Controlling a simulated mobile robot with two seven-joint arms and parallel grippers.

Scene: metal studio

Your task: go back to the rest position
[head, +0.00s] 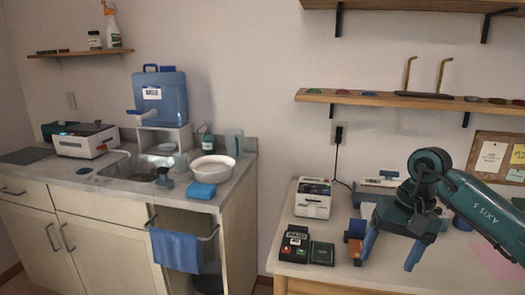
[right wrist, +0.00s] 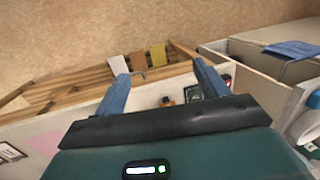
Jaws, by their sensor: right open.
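My right gripper (head: 391,252) is at the right of the head view, at the end of a teal arm. It hangs above the right table (head: 340,280), its two blue fingers apart with nothing between them. The same open fingers show in the right wrist view (right wrist: 160,85). Parts of the tabletop behind the gripper and arm are hidden. My left gripper does not show in either view.
A white boxy device (head: 313,199) and a dark handheld device (head: 294,245) stand left of my right gripper. A counter with a sink (head: 140,172), white bowl (head: 212,168) and blue water container (head: 160,95) is at left. Shelves hang above the table.

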